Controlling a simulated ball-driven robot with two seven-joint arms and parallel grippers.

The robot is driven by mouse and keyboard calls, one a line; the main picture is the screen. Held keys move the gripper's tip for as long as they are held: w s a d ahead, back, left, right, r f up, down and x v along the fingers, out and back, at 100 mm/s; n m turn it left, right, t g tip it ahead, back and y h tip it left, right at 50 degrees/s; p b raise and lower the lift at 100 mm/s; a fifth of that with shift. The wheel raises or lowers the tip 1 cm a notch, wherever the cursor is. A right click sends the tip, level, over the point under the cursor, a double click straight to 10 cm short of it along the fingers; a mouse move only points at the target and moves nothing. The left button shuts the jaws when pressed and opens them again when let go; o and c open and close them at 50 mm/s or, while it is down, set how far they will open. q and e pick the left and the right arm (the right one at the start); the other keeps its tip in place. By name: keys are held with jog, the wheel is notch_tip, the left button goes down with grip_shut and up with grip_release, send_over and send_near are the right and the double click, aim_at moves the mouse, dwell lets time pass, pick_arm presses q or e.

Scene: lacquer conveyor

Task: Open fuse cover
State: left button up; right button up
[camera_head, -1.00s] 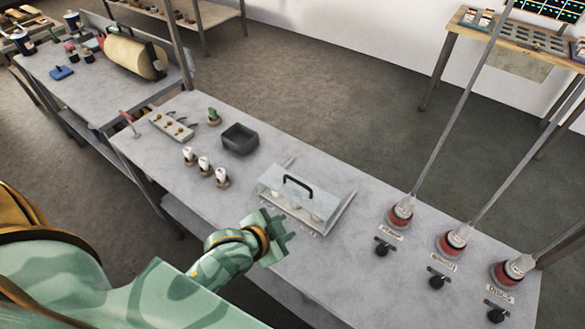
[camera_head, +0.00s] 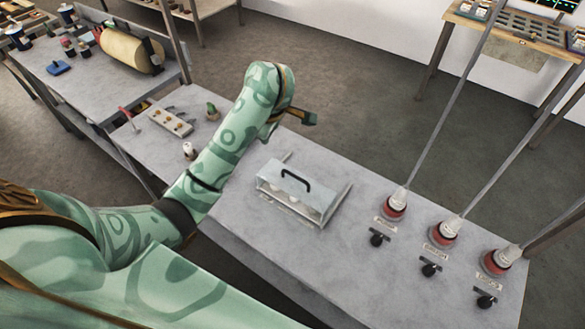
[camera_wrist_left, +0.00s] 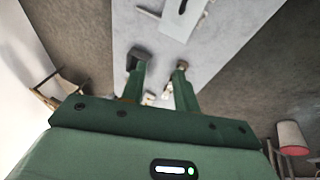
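The fuse cover (camera_head: 285,192) is a clear box lid with a black arched handle on top. It lies down over pale fuses (camera_head: 300,200) in the middle of the grey bench. In the left wrist view the cover (camera_wrist_left: 180,22) shows at the top edge, beyond the fingertips. My left arm reaches over the bench, and my left gripper (camera_head: 303,117) is above its far side, behind the cover and apart from it. In the wrist view the left gripper's fingers (camera_wrist_left: 160,68) are spread, with nothing seen held between them. My right gripper is not in view.
Three red-based posts (camera_head: 442,233) with black knobs (camera_head: 430,270) stand at the bench's right. A pale block with round pegs (camera_head: 170,121) and one white loose fuse (camera_head: 189,150) are at the left. My arm hides the dark tray in the head view. The bench front is clear.

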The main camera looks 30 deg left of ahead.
pick_arm(q)
jog(key=s+d+m+g+h, duration=0.1)
jog(key=d+h, duration=0.2)
jog(key=d, duration=0.2)
jog(key=b, duration=0.6)
send_over(293, 184)
jog(key=s+x, duration=0.1)
jog(key=x, duration=0.4)
jog(key=s+x, duration=0.1)
jog(key=x, duration=0.4)
jog(key=s+x, duration=0.1)
jog(key=x, duration=0.4)
jog(key=shift+s+a+f, duration=0.2)
jog(key=shift+s+f, duration=0.05)
jog(key=shift+f, duration=0.1)
grip_shut()
